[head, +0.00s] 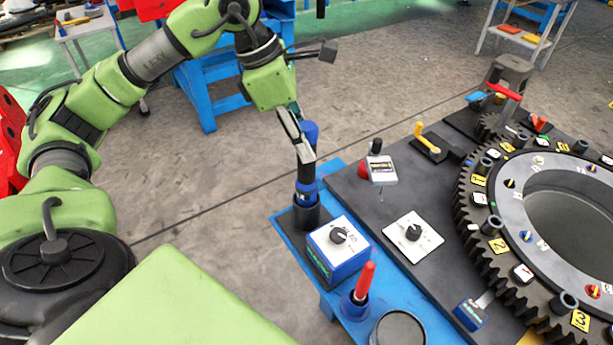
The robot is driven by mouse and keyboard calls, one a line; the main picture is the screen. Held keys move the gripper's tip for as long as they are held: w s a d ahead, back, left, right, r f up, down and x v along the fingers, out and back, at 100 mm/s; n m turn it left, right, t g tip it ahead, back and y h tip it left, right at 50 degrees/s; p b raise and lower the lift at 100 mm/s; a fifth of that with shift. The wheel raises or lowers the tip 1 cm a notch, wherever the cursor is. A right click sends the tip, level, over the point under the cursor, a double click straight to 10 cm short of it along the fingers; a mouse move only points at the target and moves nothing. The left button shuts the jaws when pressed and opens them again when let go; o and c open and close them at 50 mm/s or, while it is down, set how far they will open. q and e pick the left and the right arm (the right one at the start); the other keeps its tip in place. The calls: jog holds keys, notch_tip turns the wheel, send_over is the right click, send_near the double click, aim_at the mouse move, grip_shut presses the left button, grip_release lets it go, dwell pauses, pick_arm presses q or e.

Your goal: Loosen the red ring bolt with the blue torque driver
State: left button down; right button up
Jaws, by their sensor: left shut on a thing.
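My left gripper (304,150) points down at the edge of the blue bench and is shut on the blue torque driver (306,188). The driver is upright, with its lower end in or just at a black round holder (306,212); its tip is hidden. The large dark toothed ring (478,215) lies at the right, with numbered yellow and white tags and several small coloured bolts. A red-and-yellow bolt head (594,291) sits on its near right side; I cannot tell for sure whether it is the red ring bolt. My right gripper is not in view.
A box with a black knob (338,246) and a red-handled tool (363,284) stand near the driver. A white knob plate (413,232), a small display (382,170) and a yellow lever (428,142) lie between driver and ring.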

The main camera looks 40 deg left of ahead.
pick_arm(q)
jog(key=shift+r+p, duration=3.65)
jog(key=shift+r, duration=1.25)
